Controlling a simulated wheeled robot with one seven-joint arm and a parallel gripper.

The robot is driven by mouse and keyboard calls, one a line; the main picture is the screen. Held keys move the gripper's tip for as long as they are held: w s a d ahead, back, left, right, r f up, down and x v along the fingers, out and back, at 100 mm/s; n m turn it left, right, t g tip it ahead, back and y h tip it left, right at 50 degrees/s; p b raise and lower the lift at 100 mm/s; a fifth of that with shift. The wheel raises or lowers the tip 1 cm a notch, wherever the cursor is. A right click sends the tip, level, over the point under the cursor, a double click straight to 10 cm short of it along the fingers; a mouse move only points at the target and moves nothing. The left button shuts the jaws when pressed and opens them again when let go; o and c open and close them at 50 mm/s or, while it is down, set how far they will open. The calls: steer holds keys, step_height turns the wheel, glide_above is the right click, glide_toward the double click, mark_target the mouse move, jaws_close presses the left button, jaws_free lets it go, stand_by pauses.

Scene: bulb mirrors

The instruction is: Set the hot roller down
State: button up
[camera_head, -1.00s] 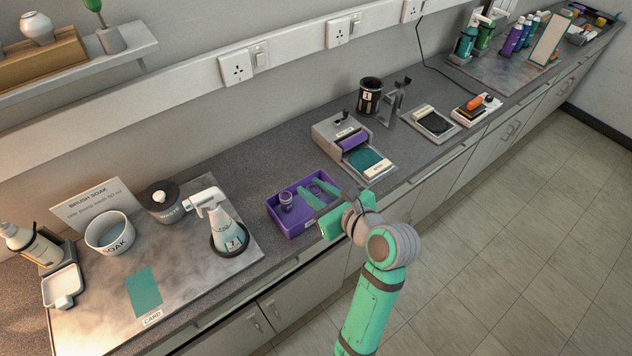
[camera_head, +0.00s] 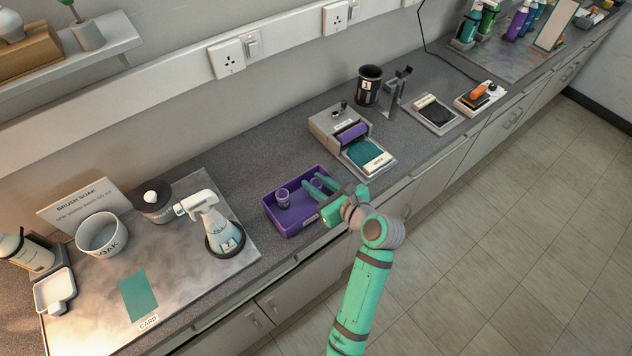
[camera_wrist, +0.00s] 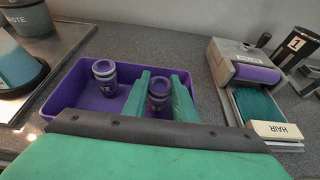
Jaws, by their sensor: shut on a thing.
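A purple tray (camera_head: 272,215) sits on the counter near its front edge. It also shows in the wrist view (camera_wrist: 62,95). My gripper (camera_head: 316,186) reaches over the tray's right part, its two green fingers (camera_wrist: 164,85) pointing down into it. It is shut on a purple roller (camera_wrist: 159,93), which stands upright between the fingers. Its lower part is hidden, so I cannot tell whether it touches the tray floor. A second purple roller (camera_wrist: 104,78) with a pale label stands upright in the tray, left of my fingers, apart from them.
Right of the tray is a grey device (camera_head: 330,124) with a purple cylinder and a teal pad labelled HAIR. Bare counter (camera_head: 258,150) lies behind the tray.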

steer(key=shift+f, duration=0.2)
steer(key=o, duration=1)
steer(key=shift+o, duration=0.2)
steer(key=shift+f, duration=0.1)
steer(key=shift+s, duration=0.1)
steer(key=shift+s+d+r, duration=0.2)
steer(key=shift+d+r, duration=0.05)
steer(key=shift+r, duration=0.05)
steer(key=v, duration=1.1)
steer(key=shift+s+d+r, duration=0.1)
